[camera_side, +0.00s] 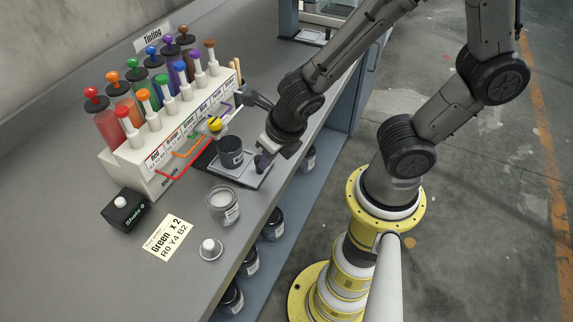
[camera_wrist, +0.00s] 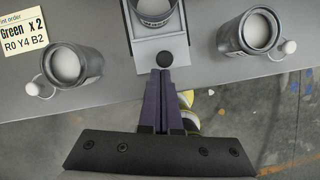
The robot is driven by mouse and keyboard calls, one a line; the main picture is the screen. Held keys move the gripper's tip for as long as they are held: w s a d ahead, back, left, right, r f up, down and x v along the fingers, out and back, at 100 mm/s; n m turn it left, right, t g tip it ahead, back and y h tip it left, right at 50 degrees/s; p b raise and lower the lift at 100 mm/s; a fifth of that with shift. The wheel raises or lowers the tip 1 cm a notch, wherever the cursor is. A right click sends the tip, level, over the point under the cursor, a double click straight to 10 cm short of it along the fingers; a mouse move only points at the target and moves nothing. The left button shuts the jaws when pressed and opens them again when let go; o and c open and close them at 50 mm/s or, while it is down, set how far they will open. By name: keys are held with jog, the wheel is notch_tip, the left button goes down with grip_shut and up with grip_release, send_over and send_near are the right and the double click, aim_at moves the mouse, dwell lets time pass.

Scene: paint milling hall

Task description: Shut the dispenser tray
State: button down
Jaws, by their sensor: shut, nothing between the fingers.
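The dispenser tray (camera_side: 246,181) is a grey plate sticking out from the white tinting dispenser toward the bench's front edge. A dark can (camera_side: 231,152) stands upright on it. In the wrist view the tray (camera_wrist: 145,50) is at the top centre, with a dark round knob (camera_wrist: 164,59) at its front and the can (camera_wrist: 155,8) partly cut off. My gripper (camera_side: 262,164) is low at the tray's front end. In the wrist view its purple fingers (camera_wrist: 163,74) are together and empty, pointing at the knob. I cannot tell whether they touch it.
The dispenser (camera_side: 146,172) carries several coloured cylinders. Another can (camera_wrist: 250,33) stands right in the wrist view. Cans fill the shelf below.

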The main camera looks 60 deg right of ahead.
aim_at(247, 171)
jog(key=shift+w, duration=2.7)
jog(key=s, duration=0.2)
jog(key=s+a, duration=0.1)
jog(key=s, duration=0.1)
jog(key=shift+s, duration=0.1)
jog(key=d+v, duration=0.1)
jog(key=v, duration=0.9)
jog(key=d+r+m+t, duration=0.1)
jog(key=d+r+m, duration=0.4)
jog(key=d+m, duration=0.15)
jog(key=s+r+m, duration=0.1)
jog(key=s+m, duration=0.2)
jog(key=m, duration=1)
jog(key=s+r+m+y, duration=0.1)
jog(key=s+m, duration=0.2)
jog(key=m, duration=1)
jog(key=shift+s+d, duration=0.2)
jog(key=shift+d, duration=0.1)
